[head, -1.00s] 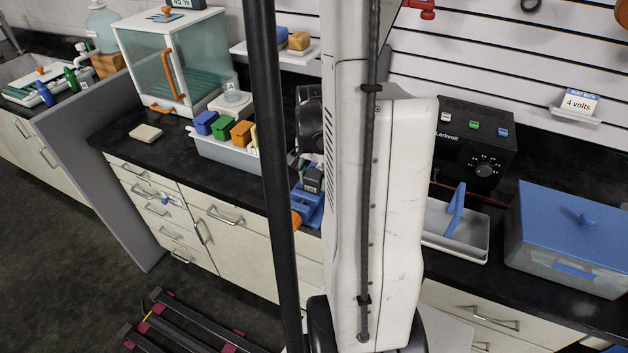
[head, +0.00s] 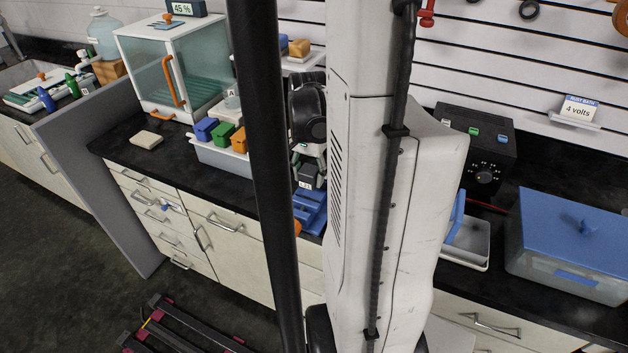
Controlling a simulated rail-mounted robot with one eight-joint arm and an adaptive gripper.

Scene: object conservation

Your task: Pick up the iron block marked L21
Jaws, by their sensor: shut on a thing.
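A dark grey block (head: 310,176) with a small white label on its front shows in the head view, just left of my arm. The label is too small to read surely. My gripper (head: 309,160) is shut on this block from above. The block is over or just behind a blue holder (head: 311,208) on the black bench. I cannot tell how much gap there is between them. My own arm and the black pole hide part of the holder and the bench around it.
A pale bin (head: 222,160) with blue, green and orange blocks stands left of the pole. A glass cabinet (head: 172,68) is behind it. To the right are a grey tray (head: 468,243), a black power supply (head: 478,150) and a blue-lidded tub (head: 570,235).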

